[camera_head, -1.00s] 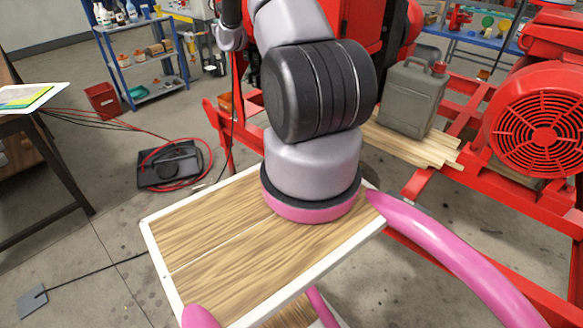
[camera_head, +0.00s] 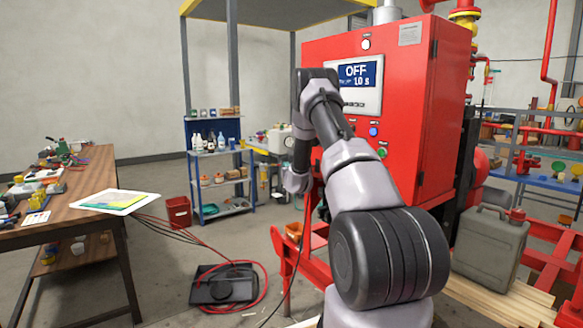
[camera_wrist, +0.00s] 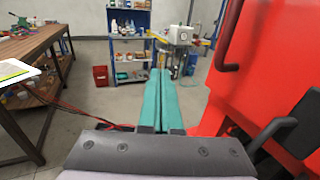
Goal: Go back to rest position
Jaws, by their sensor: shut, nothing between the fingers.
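My gripper (camera_wrist: 160,78) shows in the wrist view as two long teal fingers lying side by side, shut and empty. They point out over the floor toward the blue shelf and touch nothing that I can see. In the head view my arm reaches up in front of the red control cabinet (camera_head: 410,150) and bends down on its left side. I cannot make out the fingers there. The cabinet's display (camera_head: 358,76) reads "OFF 1.0 s".
The red cabinet side (camera_wrist: 265,75) and a dark handle stand close right of my gripper. A wooden workbench (camera_head: 85,190) is at left, a blue shelf (camera_head: 216,180) behind. A black device with red hose (camera_head: 225,285) lies on the floor. A grey canister (camera_head: 490,245) stands right.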

